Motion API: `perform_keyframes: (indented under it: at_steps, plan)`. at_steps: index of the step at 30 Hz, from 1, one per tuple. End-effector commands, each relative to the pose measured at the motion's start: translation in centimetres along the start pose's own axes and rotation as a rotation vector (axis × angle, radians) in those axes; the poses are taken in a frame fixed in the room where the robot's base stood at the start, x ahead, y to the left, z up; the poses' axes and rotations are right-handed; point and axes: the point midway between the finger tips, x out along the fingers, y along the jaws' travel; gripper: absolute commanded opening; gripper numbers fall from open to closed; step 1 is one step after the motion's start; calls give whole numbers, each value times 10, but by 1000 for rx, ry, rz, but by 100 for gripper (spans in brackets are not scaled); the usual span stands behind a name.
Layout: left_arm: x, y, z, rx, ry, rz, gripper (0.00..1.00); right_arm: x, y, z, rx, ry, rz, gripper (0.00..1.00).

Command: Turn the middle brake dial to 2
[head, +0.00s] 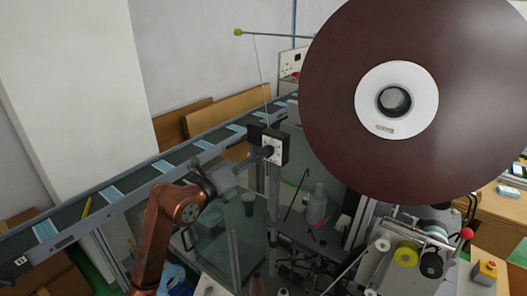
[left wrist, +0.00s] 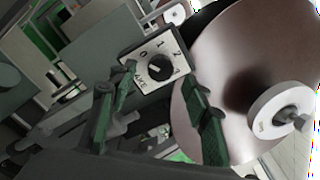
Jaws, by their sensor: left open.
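A brake dial (left wrist: 160,67) with a dark round knob sits on a pale plate (left wrist: 143,76) marked 0, 1 and 2 in the left wrist view. In the head view the dial's dark box (head: 283,146) stands on a post left of the large reel. I cannot tell which number the knob points to. My left gripper (head: 252,160) is close in front of the dial. In the left wrist view its green-padded fingers (left wrist: 158,82) are spread apart, one to each side of the plate; contact with the knob cannot be made out. My right gripper is not in view.
A large brown reel (head: 335,95) with a white hub stands just right of the dial. A conveyor (head: 145,178) with blue-white masks runs behind my left arm. A clear guard box (head: 215,240) stands below the gripper. Rollers and a yellow emergency-stop box (head: 485,275) are at lower right.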

Motion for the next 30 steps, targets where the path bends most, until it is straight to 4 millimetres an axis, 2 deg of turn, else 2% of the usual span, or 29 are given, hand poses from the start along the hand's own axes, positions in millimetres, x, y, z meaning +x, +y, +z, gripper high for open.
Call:
perform_keyframes:
  at_steps: [3, 9, 19, 30]
  plan:
    - [19, -2, 1, -3, 1, -1, 44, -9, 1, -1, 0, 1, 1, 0]
    - [39, -2, 1, -1, 0, -2, 44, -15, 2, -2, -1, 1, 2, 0]
    - [44, 0, 0, 0, 0, -2, 44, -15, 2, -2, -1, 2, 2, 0]
    - [43, 0, 0, 0, 0, -2, 20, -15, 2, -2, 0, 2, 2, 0]
